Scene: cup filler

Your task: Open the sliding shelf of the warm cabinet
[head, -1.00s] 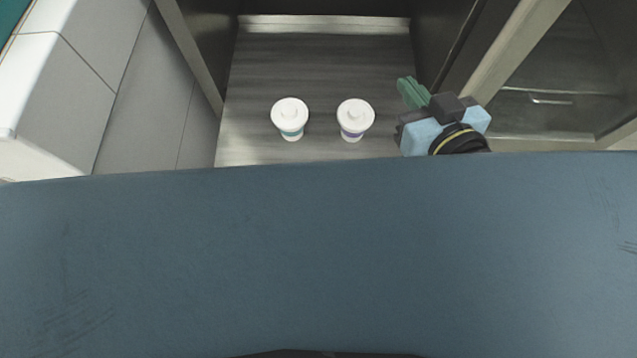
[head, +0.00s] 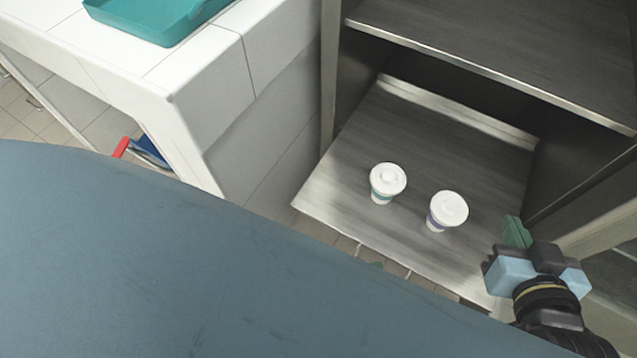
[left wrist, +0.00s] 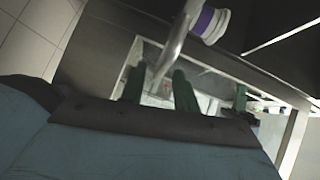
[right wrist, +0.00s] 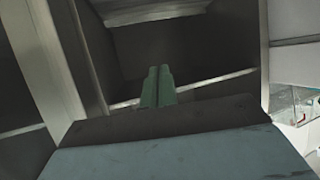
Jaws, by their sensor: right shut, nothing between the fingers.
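The sliding shelf (head: 330,200) of the warm cabinet (head: 500,60) is a grey metal plate, drawn out below a fixed upper shelf. Two white lidded cups stand upright on it, one with a teal band (head: 387,183) and one with a purple band (head: 447,210). My right gripper (head: 517,232) is shut and empty beside the shelf's right edge; its fingers are together in the right wrist view (right wrist: 158,87). In the left wrist view my left gripper (left wrist: 159,76) has its fingers apart, with a curved grey handle (left wrist: 178,42) reaching between them. Contact is unclear.
A white tiled counter (head: 200,90) with a teal tray (head: 165,15) stands left of the cabinet. A red and blue object (head: 145,150) is under it. My blue body hides the lower left. Tiled floor shows beneath the shelf's front edge.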

